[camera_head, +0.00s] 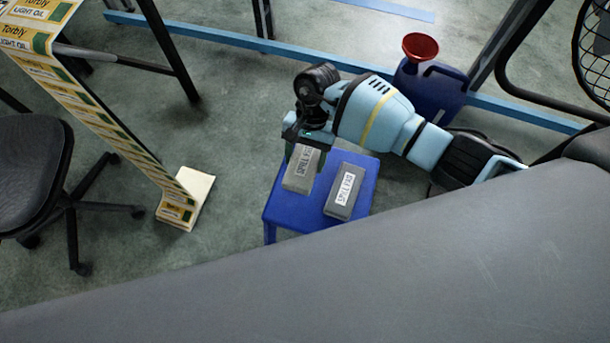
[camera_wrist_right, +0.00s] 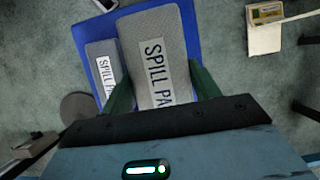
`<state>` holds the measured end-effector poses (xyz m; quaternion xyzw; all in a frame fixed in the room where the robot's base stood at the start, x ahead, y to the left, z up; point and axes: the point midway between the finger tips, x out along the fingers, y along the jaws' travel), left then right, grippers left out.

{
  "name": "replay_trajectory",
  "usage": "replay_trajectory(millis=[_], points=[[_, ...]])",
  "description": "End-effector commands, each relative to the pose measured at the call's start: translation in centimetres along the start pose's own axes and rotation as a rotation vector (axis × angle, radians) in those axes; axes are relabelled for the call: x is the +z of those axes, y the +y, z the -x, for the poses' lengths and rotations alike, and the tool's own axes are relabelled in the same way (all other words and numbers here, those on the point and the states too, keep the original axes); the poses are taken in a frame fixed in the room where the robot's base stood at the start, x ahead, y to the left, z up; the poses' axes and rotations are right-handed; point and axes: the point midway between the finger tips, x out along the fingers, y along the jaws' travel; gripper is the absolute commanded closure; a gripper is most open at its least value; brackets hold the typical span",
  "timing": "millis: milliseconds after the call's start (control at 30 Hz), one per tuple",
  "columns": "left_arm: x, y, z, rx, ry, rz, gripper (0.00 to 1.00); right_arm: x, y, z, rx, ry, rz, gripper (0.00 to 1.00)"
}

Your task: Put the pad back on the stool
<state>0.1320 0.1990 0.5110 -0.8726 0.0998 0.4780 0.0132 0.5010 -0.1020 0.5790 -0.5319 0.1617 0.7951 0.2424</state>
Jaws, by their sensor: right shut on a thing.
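A grey spill pad (camera_head: 299,172) with a printed label is between the fingers of my right gripper (camera_head: 303,148). In the right wrist view this pad (camera_wrist_right: 152,42) runs lengthwise away from the green fingers (camera_wrist_right: 162,88), which grip its two sides. The pad is over the left part of the blue stool (camera_head: 288,213); whether it touches the seat I cannot tell. A second grey pad (camera_head: 345,190) lies on the stool's right part, and also shows in the right wrist view (camera_wrist_right: 103,58) beside the held one. My left gripper is not in view.
A blue jug (camera_head: 432,92) with a red funnel (camera_head: 420,46) stands behind my right arm. A large grey surface (camera_head: 400,265) fills the lower right.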

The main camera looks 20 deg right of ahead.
Motion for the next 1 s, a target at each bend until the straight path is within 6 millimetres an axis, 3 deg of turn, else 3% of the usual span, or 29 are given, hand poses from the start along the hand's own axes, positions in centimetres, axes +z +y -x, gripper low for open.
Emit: replay_trajectory(millis=[100, 233, 533, 800, 1000], points=[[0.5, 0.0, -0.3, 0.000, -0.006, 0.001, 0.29, -0.8, 0.0, -2.4, 0.001, -0.006, -0.003, 0.57], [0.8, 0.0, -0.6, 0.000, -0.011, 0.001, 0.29, -1.5, 0.0, -4.1, 0.001, -0.004, -0.003, 0.57], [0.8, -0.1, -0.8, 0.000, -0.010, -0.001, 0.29, -2.0, 0.0, -5.1, -0.001, -0.003, -0.002, 0.57], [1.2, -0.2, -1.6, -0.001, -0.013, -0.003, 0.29, -3.2, 0.0, -8.1, -0.001, -0.004, -0.002, 0.57], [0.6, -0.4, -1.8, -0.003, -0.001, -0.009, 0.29, -3.3, 0.0, -8.2, -0.001, -0.001, -0.001, 0.57]])
